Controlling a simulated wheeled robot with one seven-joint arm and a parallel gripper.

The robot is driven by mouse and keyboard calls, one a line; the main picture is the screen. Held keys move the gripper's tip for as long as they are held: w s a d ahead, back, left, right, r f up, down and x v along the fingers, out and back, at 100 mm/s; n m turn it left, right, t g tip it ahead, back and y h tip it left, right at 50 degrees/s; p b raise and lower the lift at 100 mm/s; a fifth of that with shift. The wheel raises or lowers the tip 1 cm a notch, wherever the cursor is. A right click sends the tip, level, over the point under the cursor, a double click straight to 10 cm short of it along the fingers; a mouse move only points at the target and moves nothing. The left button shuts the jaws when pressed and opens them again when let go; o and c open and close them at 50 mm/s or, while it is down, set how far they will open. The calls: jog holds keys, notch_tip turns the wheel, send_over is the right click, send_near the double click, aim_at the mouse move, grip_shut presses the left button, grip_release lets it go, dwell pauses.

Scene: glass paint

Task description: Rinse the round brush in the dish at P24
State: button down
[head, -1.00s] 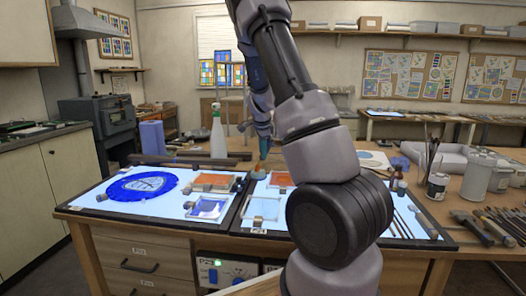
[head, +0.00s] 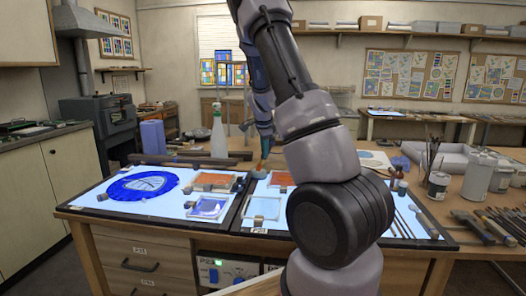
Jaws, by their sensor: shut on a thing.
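My gripper (head: 265,132) is small and partly behind my arm, pointing down over the back of the light table. It is shut on the round brush (head: 259,170), whose lower end is down near the panel surface beside an orange dish (head: 281,179). I cannot tell whether the tip touches anything. A clear dish (head: 262,211) lies nearer the front of the same panel. On the left panel are another orange dish (head: 214,181) and a blue-tinted dish (head: 209,207). The dish labels are too small to read, so I cannot tell which is at P24.
A blue round glass piece (head: 143,185) lies on the left panel. A spray bottle (head: 218,134) stands behind. Thin brushes (head: 402,216), a can (head: 438,184) and hammers (head: 472,229) lie or stand to the right. My arm hides the middle of the right panel.

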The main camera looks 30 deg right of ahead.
jog(key=shift+s+a, duration=0.1)
jog(key=shift+a, duration=0.15)
dwell(2.2)
notch_tip(320, 180, up, 8)
jog(key=s, duration=0.1)
jog(key=shift+s+d, duration=0.25)
jog(key=shift+d, duration=0.1)
dwell(0.8)
dwell(0.3)
